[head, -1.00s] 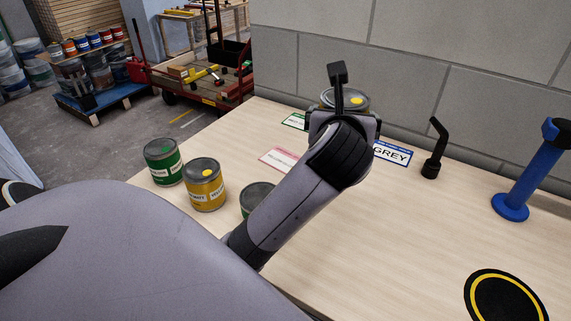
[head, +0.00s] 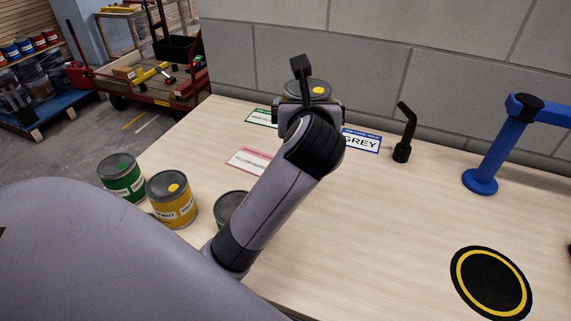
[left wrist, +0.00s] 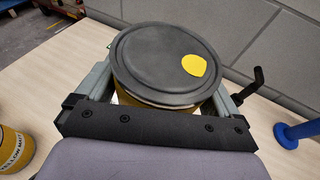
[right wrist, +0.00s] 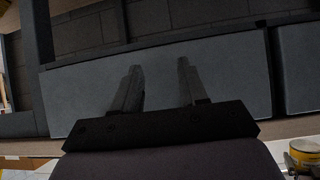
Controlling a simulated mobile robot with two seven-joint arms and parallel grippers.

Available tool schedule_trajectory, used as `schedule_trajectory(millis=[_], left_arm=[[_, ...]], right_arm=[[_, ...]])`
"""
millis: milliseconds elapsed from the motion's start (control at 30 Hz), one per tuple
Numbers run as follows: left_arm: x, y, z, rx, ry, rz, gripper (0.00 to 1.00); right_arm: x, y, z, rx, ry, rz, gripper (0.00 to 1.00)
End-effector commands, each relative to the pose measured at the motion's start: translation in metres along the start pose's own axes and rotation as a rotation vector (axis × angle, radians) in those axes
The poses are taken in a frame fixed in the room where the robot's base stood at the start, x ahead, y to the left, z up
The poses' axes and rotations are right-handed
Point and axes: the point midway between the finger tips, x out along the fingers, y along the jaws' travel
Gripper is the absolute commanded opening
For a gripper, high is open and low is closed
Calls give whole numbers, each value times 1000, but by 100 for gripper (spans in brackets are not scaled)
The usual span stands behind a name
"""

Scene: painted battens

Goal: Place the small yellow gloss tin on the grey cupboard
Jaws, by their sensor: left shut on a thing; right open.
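My left gripper (head: 308,100) is shut on a tin (head: 307,88) above the bench. In the left wrist view, this tin (left wrist: 158,62) has a dark grey lid with a yellow spot and a yellowish side. Its label is hidden. Another yellow tin (head: 172,203), labelled matt, stands at the bench's left side. A card reading GREY (head: 361,141) lies beyond my left gripper. My right gripper (right wrist: 157,78) is open and empty before a dark grey panel (right wrist: 230,75). I cannot tell whether that panel is the grey cupboard.
A green tin (head: 121,180) and a partly hidden tin (head: 229,205) stand on the bench (head: 370,225). Green-edged (head: 262,117) and pink-edged (head: 249,160) cards lie there. The front middle is clear.

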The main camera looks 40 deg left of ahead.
Motion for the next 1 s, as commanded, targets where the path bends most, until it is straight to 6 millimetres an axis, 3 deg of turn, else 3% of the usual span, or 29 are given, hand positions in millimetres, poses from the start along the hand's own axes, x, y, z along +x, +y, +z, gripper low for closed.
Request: schedule_trajectory(millis=[100, 400, 767, 1000], left_arm=[[9, 1, -31, 6, 3, 1, 40], [31, 0, -100, 4, -2, 0, 40], [41, 0, -130, 0, -3, 0, 40], [50, 0, -161, 2, -3, 0, 40]], right_arm=[[0, 0, 0, 0, 0, 0, 43], [2, 0, 2, 0, 0, 0, 43], [5, 0, 7, 0, 0, 0, 43], [9, 0, 12, 0, 0, 0, 43]])
